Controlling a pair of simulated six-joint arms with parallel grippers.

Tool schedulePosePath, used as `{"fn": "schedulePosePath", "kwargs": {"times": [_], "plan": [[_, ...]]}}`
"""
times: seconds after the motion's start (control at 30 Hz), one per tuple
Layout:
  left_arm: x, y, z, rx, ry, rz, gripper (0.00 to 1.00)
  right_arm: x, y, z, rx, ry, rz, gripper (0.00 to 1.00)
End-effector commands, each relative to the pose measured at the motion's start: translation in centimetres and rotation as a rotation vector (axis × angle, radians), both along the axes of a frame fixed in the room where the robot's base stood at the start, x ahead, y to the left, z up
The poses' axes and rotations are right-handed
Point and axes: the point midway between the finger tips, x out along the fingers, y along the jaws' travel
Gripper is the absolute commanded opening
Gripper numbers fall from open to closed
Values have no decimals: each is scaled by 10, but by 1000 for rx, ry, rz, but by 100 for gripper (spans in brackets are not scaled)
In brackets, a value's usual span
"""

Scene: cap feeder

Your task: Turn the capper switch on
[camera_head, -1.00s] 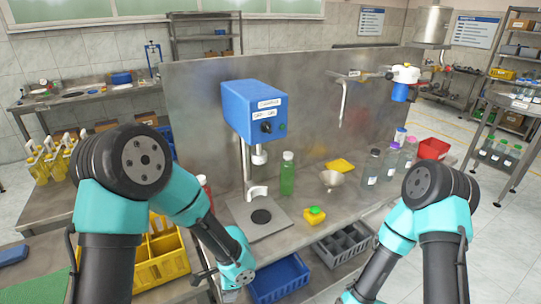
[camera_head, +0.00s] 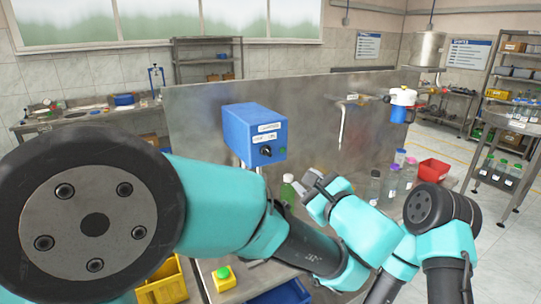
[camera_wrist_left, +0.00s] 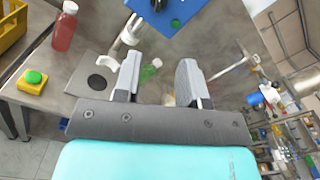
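The capper (camera_head: 249,133) is a blue box with white labels. Its black switch knob (camera_head: 266,151) is on the front face, with a small green spot beside it; I cannot read the knob's setting. My left gripper (camera_head: 308,184) is right of and below the knob in the head view, apart from it. In the left wrist view its fingers (camera_wrist_left: 158,68) are spread and empty. The knob (camera_wrist_left: 158,4) shows at that view's top edge, with the green spot (camera_wrist_left: 175,23) near it. My right gripper is not in view; its arm hangs down at the lower right.
A green bottle (camera_wrist_left: 149,72) stands near the capper's base plate (camera_wrist_left: 78,73). A yellow box with a green button (camera_wrist_left: 32,82) and a red bottle (camera_wrist_left: 65,29) are to its left. A red bin (camera_head: 433,170) and several bottles are right. My left arm hides much of the bench.

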Motion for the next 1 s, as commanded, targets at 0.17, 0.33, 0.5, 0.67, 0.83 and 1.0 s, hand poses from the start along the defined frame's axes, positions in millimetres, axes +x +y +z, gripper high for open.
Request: {"fn": "schedulePosePath", "kwargs": {"times": [0.17,0.33,0.5,0.67,0.83,1.0], "plan": [[1,1,-1,0,3,1,38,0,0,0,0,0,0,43],[7,4,-1,-1,5,2,38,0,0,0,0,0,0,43],[24,13,-2,-2,5,4,38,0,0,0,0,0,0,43],[48,26,-2,-3,6,5,38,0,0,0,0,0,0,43],[73,39,-2,-2,6,5,38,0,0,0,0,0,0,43],[99,52,-2,-2,5,4,38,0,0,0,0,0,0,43]]}}
